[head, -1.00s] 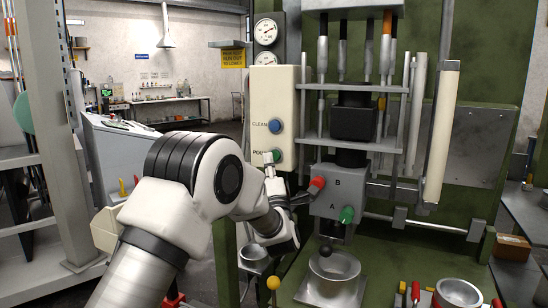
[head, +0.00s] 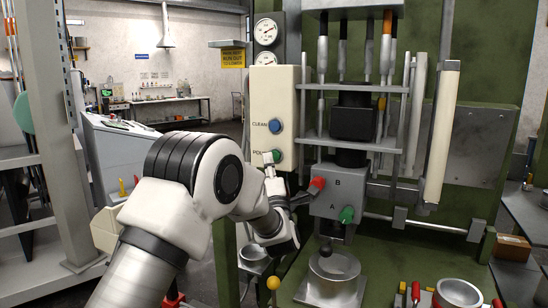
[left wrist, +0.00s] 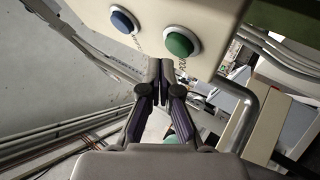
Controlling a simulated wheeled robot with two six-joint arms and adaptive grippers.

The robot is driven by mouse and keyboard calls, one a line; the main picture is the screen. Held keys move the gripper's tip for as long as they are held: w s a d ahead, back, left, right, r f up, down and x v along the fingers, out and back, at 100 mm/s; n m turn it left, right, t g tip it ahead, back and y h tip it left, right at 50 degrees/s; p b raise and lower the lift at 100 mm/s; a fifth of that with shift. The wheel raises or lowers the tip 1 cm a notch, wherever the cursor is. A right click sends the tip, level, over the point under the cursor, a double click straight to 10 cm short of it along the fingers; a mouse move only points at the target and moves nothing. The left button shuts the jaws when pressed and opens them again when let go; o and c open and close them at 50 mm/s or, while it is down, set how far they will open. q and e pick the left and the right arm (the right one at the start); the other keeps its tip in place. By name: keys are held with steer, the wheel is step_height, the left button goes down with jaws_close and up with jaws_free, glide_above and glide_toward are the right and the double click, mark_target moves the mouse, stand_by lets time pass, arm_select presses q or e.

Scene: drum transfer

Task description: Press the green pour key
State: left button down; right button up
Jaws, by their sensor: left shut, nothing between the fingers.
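The green pour key (left wrist: 181,43) is a round button on a cream panel (left wrist: 209,18), below the blue clean key (head: 275,126). In the head view the green key (head: 277,156) is partly hidden behind my left gripper's fingertips (head: 269,158). In the left wrist view my left gripper (left wrist: 161,70) is shut and empty. Its fingertips are just beside the green key's rim, on the lower left in the picture; I cannot tell whether they touch it. My right gripper is not in view.
Right of the panel is a grey valve block (head: 338,190) with a red knob (head: 317,184) and a green knob (head: 347,215). Below it a metal pot (head: 334,288) stands on a plate. A yellow-knobbed lever (head: 273,283) rises in front.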

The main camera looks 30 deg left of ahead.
arm_select(q)
steer(key=shift+w+b, duration=0.45)
